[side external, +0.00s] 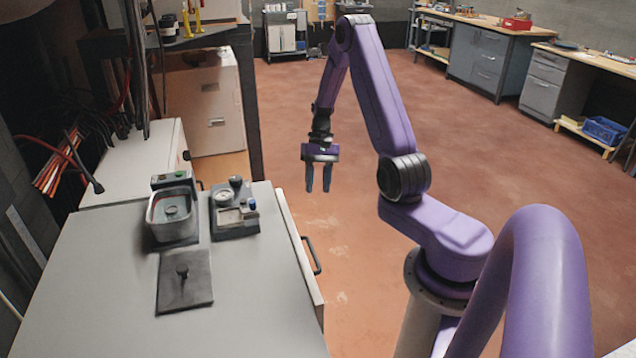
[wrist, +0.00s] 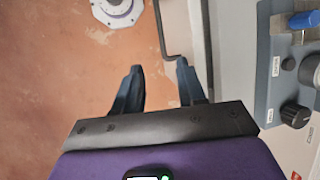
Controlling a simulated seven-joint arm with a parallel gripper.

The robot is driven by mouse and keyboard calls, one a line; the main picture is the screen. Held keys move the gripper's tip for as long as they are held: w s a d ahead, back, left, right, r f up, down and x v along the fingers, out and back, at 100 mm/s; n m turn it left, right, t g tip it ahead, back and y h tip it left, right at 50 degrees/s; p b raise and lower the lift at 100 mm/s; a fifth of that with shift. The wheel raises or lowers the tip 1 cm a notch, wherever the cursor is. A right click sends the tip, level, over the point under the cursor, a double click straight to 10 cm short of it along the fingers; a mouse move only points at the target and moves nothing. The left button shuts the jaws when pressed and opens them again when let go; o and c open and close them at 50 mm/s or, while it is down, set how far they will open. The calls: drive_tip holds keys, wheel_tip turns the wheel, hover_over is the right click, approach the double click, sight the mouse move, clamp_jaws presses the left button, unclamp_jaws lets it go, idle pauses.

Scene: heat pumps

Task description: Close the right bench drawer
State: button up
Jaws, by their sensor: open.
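The bench (side external: 90,290) has a grey top and stands at the left in the side external view. A pale drawer front (side external: 298,245) with a black bar handle (side external: 315,255) is on its right side. The front appears to stand out slightly from the bench; how far is hard to tell. My gripper (side external: 318,190) is open and empty, above the floor beyond the drawer's far end, fingers pointing down. In the wrist view, the handle (wrist: 162,30) shows between and beyond the fingertips of my gripper (wrist: 157,75). No contact is visible.
A bath-like device (side external: 172,215), a small instrument (side external: 234,210) and a dark plate with a knob (side external: 185,282) stand on the bench. The instrument's blue part (wrist: 303,20) shows in the wrist view. The red floor right of the drawer is clear.

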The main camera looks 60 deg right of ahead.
drive_tip(key=shift+c, duration=0.3)
drive_tip(key=shift+f, duration=0.1)
drive_tip(key=c, duration=0.5)
drive_tip(key=w+d+f+t, duration=0.1)
drive_tip(key=d+f, duration=0.1)
drive_tip(key=w+d+f+t+y, duration=0.1)
drive_tip(key=d, duration=0.1)
drive_tip(key=d+f+t+y, duration=0.1)
drive_tip(key=d+f, duration=0.1)
drive_tip(key=shift+w+f+t, duration=0.35)
drive_tip(key=shift+w+t, duration=0.05)
clamp_jaws()
drive_tip(key=w+d+f+t, duration=0.1)
drive_tip(key=d+f+t, duration=0.4)
drive_tip(key=d+f, duration=0.15)
drive_tip(key=w+a+f, duration=0.5)
drive_tip(key=w+a, duration=0.2)
drive_tip(key=w, duration=0.1)
drive_tip(key=shift+w+f, duration=0.2)
drive_tip(key=shift+f, duration=0.15)
